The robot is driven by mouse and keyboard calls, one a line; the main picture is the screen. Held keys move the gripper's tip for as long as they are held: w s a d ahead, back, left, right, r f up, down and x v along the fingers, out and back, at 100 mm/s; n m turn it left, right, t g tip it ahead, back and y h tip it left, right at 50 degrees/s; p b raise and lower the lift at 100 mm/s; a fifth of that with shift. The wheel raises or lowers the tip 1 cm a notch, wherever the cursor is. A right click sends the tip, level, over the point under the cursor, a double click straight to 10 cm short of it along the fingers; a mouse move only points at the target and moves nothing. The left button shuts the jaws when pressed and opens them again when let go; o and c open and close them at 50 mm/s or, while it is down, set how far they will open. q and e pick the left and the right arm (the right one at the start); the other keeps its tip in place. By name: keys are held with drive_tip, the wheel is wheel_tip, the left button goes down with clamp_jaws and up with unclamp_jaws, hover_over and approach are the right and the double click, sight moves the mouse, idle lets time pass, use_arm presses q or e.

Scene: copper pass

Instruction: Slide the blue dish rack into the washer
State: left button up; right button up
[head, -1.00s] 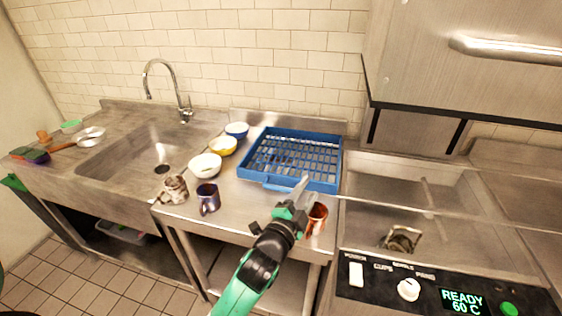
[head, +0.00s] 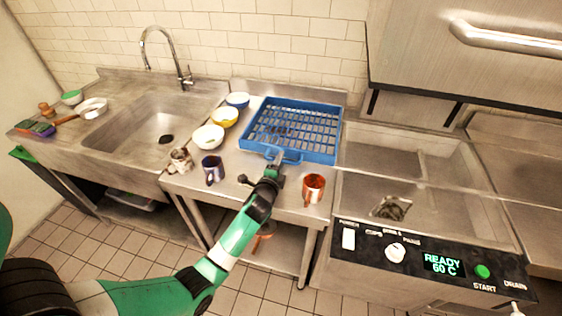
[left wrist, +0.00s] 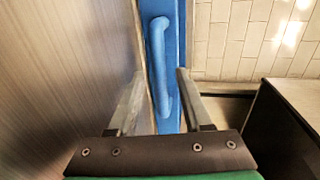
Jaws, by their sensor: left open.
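The blue dish rack (head: 297,131) lies flat on the steel counter left of the washer, and it looks empty. Its front handle (head: 284,157) faces me. My left gripper (head: 276,162) is at this handle. In the left wrist view the handle (left wrist: 160,70) runs between the two open fingers of my left gripper (left wrist: 156,100), with the fingers on either side of it. The washer (head: 385,190) stands to the right with its hood raised and its basin open. My right gripper is not in view.
A copper mug (head: 313,188) stands in front of the rack, right of my left gripper. A dark blue mug (head: 212,169), a metal pitcher (head: 181,160) and several bowls (head: 208,137) stand to the left. The control panel (head: 430,255) reads READY 60 C.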

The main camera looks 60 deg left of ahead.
use_arm(q)
drive_tip(key=shift+w+a+f, duration=0.15)
drive_tip(key=shift+w+a, duration=0.3)
drive_tip(key=shift+a, duration=0.05)
drive_tip(key=shift+c, duration=0.2)
clamp_jaws()
idle(1.0)
